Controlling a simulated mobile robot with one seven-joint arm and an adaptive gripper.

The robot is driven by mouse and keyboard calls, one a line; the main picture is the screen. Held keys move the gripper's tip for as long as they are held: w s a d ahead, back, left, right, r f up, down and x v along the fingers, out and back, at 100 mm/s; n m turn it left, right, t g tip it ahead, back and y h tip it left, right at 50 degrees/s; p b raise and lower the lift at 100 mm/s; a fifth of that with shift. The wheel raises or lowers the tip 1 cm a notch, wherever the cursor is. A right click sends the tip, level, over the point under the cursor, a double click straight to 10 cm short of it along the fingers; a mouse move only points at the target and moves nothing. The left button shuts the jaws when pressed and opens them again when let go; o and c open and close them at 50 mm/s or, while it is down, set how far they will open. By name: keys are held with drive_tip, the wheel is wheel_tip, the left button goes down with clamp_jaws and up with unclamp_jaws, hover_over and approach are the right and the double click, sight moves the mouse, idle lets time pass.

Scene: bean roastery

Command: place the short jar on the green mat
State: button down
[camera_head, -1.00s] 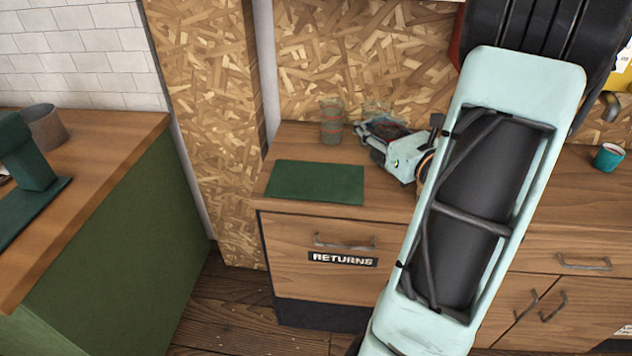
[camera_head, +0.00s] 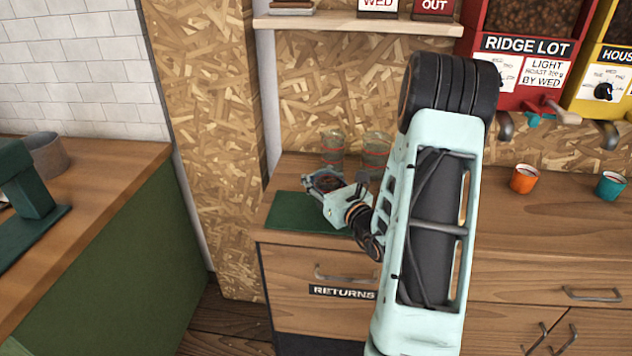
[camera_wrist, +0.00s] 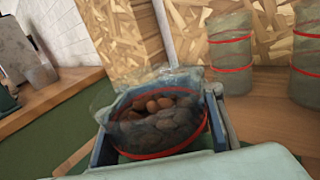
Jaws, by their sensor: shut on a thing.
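The short jar (camera_wrist: 160,128) is clear, with a red band and brown beans inside. It sits between the two fingers of my gripper (camera_wrist: 160,118), which is shut on it; in the head view my gripper (camera_head: 326,184) hides most of the jar. The green mat (camera_head: 288,212) lies flat at the left end of the wooden counter, its right part hidden by my gripper and wrist. The jar is over the mat's back right part in the head view. I cannot tell whether it touches the mat.
Two clear jars with red bands (camera_head: 333,150) (camera_head: 376,150) stand behind my gripper, by the back wall. An orange cup (camera_head: 524,179) and a teal cup (camera_head: 610,186) stand farther right. A shelf (camera_head: 350,24) hangs above. The mat's left part is bare.

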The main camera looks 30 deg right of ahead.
sight(328, 190)
drive_tip(key=shift+d+f, duration=0.1)
drive_tip(key=shift+f, duration=0.95)
drive_tip(key=shift+f, duration=0.1)
drive_tip(key=shift+f+b, duration=0.15)
drive_tip(key=shift+b, duration=0.15)
drive_tip(key=c, duration=1.1)
unclamp_jaws()
drive_tip(key=shift+r, duration=0.2)
drive_tip(key=s, duration=1.2)
drive_tip(key=shift+s+d, duration=0.1)
drive_tip(key=shift+d, duration=0.3)
